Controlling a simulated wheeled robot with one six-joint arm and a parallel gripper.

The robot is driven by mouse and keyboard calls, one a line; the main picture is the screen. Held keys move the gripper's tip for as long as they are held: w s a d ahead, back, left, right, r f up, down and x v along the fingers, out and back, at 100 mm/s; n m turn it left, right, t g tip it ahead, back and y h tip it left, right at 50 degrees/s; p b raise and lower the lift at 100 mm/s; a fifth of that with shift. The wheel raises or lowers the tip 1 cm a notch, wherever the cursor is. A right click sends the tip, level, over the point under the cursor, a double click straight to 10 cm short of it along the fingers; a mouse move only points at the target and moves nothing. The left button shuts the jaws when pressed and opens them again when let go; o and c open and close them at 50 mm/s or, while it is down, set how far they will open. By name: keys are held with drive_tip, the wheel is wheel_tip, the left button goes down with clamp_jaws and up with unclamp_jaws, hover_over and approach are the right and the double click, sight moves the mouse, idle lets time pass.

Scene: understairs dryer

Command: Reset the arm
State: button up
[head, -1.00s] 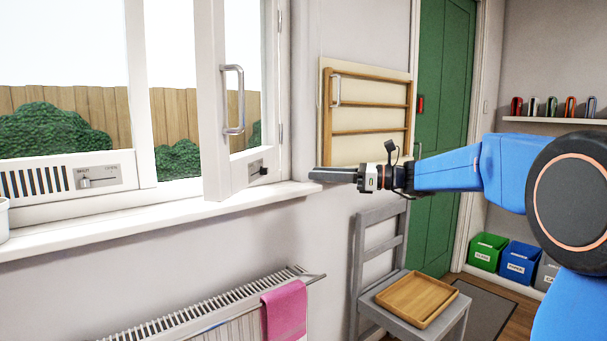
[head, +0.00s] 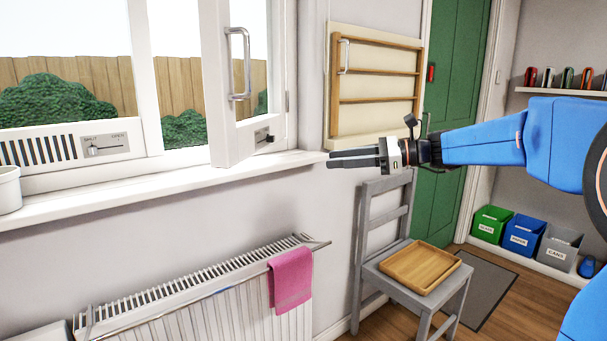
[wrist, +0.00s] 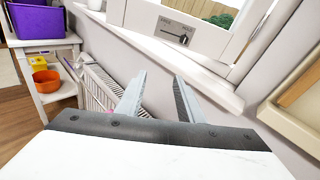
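My gripper (head: 330,158) is at the end of my blue arm, pointing left in front of the wall, beside the right end of the windowsill. In the wrist view its two fingers (wrist: 158,88) stand apart with nothing between them. The gripper is empty and appears clear of the sill. The arm is stretched out from the right side of the head view.
The window sash (head: 235,80) is ajar above the sill (head: 120,192). A radiator (head: 190,315) with a pink towel (head: 290,280) is below. A grey chair (head: 385,255) bears a wooden tray (head: 420,267). A wooden rack (head: 375,70) hangs on the wall.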

drive_tip(key=s+d+f+n+g+h, duration=0.1)
drive_tip(key=s+f+n+h, duration=0.3)
drive_tip(key=s+f, duration=0.45)
drive_tip(key=s+d+f+n+g+h, duration=0.1)
drive_tip(key=s+f+n+h, duration=0.4)
drive_tip(key=s, duration=0.6)
drive_tip(key=s+d+f+n+t+h, duration=0.1)
drive_tip(key=s+d+f+n+h, duration=0.5)
drive_tip(key=s+d+f+n, duration=0.4)
drive_tip(key=s+d+f, duration=0.3)
drive_tip(key=s+f, duration=0.1)
drive_tip(key=s, duration=0.2)
drive_tip(key=shift+f+n+t, duration=0.4)
drive_tip(key=shift+d, duration=0.2)
